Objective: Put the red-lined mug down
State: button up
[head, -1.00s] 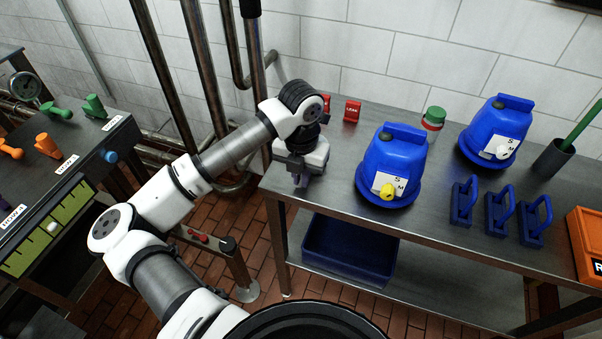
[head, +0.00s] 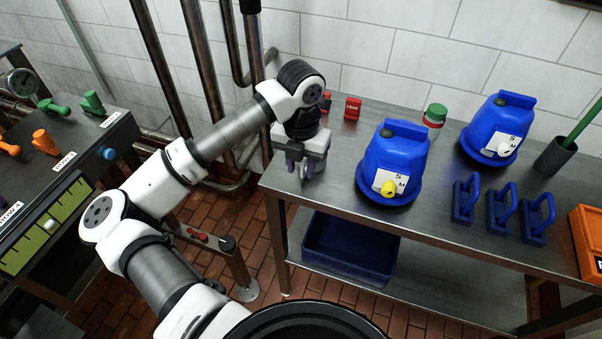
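My gripper (head: 303,170) points down over the left end of the steel table (head: 345,190). Purple-grey parts show under its white body, close to the tabletop. I cannot tell whether these are only its fingers or partly a held thing. No red lining and no clear mug shape is visible; the mug may be hidden by the gripper. Whether the fingers are open or shut is too small to tell.
A blue domed unit with a yellow knob (head: 397,160) stands close to the right of my gripper. Red blocks (head: 352,108) and a green-capped jar (head: 434,117) stand behind. A second blue unit (head: 498,128), blue handled blocks (head: 465,200) and an orange box (head: 588,240) are farther right.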

notch_tip(320, 180, up, 9)
jog(key=b, duration=0.2)
jog(key=shift+d+r, duration=0.1)
jog(key=shift+d, duration=0.05)
